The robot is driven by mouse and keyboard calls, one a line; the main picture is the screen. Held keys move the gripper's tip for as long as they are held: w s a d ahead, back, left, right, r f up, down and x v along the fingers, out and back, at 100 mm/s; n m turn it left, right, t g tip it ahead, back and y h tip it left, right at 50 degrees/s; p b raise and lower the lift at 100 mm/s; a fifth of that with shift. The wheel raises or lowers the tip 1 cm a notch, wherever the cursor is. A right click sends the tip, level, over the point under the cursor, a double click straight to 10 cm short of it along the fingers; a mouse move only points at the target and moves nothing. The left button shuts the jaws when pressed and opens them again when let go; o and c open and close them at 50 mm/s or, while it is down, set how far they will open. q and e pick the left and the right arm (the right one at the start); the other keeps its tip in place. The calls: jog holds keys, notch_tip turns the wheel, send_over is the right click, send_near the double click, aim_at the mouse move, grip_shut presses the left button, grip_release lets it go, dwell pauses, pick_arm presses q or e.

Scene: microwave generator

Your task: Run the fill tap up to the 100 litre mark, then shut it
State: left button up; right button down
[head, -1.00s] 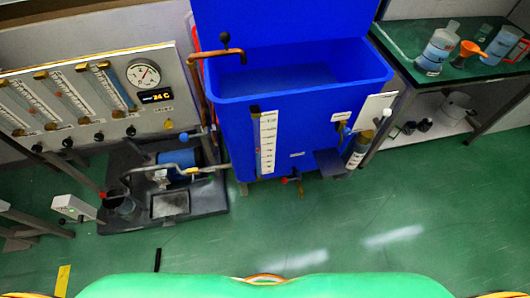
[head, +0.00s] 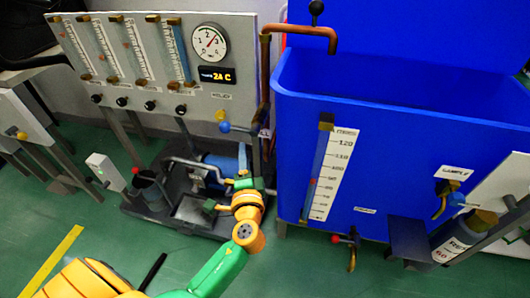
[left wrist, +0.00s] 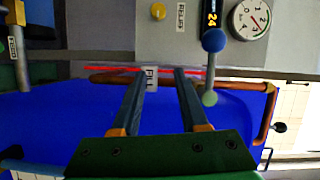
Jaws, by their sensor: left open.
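The blue tank (head: 390,120) carries a sight tube with a white litre scale (head: 333,175), 120 near its top. A small red marker (head: 313,182) sits low in the tube; its exact reading is unclear. A copper fill pipe (head: 265,75) rises beside the tank and bends over its rim. A blue-knobbed lever (head: 225,127) is at the pipe. My left gripper (head: 243,160) is open and empty, below the lever. In the left wrist view its fingers (left wrist: 162,75) straddle the FILL label (left wrist: 150,78), left of the lever's blue ball (left wrist: 214,40). My right gripper is out of view.
A panel (head: 150,60) with flow tubes, a gauge and a 24 C display stands behind left. A pump skid (head: 190,210) lies below it. A red-handled drain tap (head: 345,240) and a dark bracket (head: 408,240) stick out of the tank front.

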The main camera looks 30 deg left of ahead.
aim_at(238, 129)
pick_arm(q)
jog(key=w+a+r+t+y+p, duration=0.1)
jog(key=w+a+r+y, duration=0.1)
jog(key=w+a+r, duration=0.2)
notch_tip(238, 129, up, 3)
jog(key=shift+w+a+r+t+p, duration=0.15)
jog(key=shift+w+a+t+p, duration=0.2)
jog(key=shift+w, duration=0.1)
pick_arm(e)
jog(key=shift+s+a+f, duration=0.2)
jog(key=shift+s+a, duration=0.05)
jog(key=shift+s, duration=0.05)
pick_arm(q)
grip_shut()
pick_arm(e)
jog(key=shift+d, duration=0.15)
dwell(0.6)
